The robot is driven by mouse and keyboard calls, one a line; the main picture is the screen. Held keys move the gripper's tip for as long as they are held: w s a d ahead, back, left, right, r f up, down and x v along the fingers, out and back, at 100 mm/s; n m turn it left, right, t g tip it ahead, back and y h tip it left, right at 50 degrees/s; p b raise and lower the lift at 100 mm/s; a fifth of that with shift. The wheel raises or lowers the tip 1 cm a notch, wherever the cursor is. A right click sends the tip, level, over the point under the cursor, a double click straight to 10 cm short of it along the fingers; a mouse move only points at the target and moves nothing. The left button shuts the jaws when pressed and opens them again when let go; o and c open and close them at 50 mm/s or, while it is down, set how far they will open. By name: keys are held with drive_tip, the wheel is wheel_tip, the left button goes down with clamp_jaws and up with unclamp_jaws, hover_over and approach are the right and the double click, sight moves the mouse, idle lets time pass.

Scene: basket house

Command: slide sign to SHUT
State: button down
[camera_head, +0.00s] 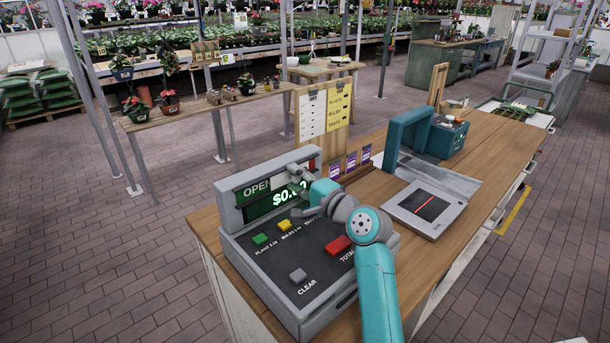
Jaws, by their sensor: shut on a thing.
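The sign (256,188) runs along the top of the grey cash register (228,215). The green left part of the sign reads OPEN, with its last letters cut off or covered. A pale piece with a bit of red (311,166) shows at the sign's right end; any lettering there is not readable. My gripper (297,172) is in front of the sign, right of the word OPEN. It is shut on the sign's slider, but its fingers hide most of the grasped part.
A scanner (432,205) stands to the right on the wooden counter (500,150). A price board (323,110) stands behind.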

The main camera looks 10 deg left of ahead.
sight(257, 189)
drive_tip(key=s+a, duration=0.3)
drive_tip(key=s, duration=0.2)
drive_tip(key=s+a, duration=0.2)
drive_tip(key=shift+s+a+f, duration=0.1)
drive_tip(key=shift+s+a, duration=0.05)
drive_tip(key=shift+a, duration=0.2)
drive_tip(key=c, duration=1)
unclamp_jaws()
drive_tip(key=shift+s+a, duration=0.1)
drive_tip(key=shift+s+d, duration=0.1)
drive_tip(key=shift+d, duration=0.2)
drive_tip(key=v, duration=1.1)
drive_tip(key=shift+s+d, duration=0.15)
drive_tip(key=shift+s, duration=0.1)
